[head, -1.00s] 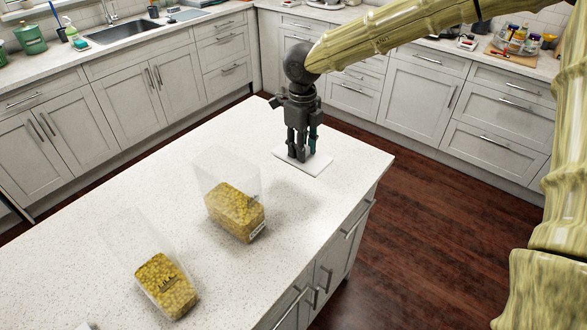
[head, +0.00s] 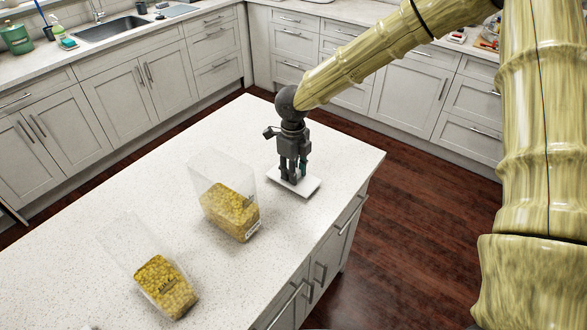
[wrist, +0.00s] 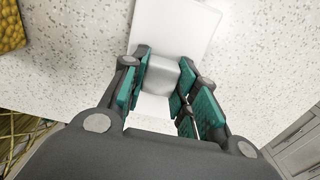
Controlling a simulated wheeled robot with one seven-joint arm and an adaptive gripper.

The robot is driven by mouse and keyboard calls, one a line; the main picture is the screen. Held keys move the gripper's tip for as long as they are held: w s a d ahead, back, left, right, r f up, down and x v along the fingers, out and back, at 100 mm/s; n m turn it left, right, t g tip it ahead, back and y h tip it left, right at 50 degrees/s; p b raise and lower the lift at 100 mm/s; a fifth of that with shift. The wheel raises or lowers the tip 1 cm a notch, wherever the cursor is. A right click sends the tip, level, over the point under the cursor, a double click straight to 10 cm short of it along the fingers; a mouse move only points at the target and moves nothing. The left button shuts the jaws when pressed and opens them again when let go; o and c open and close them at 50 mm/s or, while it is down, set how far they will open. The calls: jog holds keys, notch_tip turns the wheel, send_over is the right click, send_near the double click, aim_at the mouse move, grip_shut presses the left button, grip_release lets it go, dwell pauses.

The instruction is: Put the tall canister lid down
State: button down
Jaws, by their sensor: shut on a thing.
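The canister lid is a flat white square (head: 309,187) with a grey knob (wrist: 164,75) in its middle. My gripper (head: 291,179) points down and is shut on the knob, with its teal finger pads on both sides of it in the wrist view (wrist: 163,85). The lid is level, low over or on the island counter near its right edge; I cannot tell if it touches. A clear canister (head: 230,210) partly filled with yellow pieces stands left of the lid, with no lid on it. A second such canister (head: 165,286) stands nearer, at lower left.
The speckled white island counter (head: 95,250) has free room around the lid and to the left of the canisters. Its right edge, above drawers (head: 335,245), is close to the lid. Grey cabinets and a sink (head: 112,28) line the back.

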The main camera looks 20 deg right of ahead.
jog(key=shift+s, duration=0.1)
jog(key=c, duration=1.1)
grip_release()
jog(key=shift+f, duration=0.15)
notch_tip(320, 180, up, 12)
jog(key=b, duration=0.2)
jog(key=shift+r, duration=0.2)
jog(key=shift+f, duration=0.1)
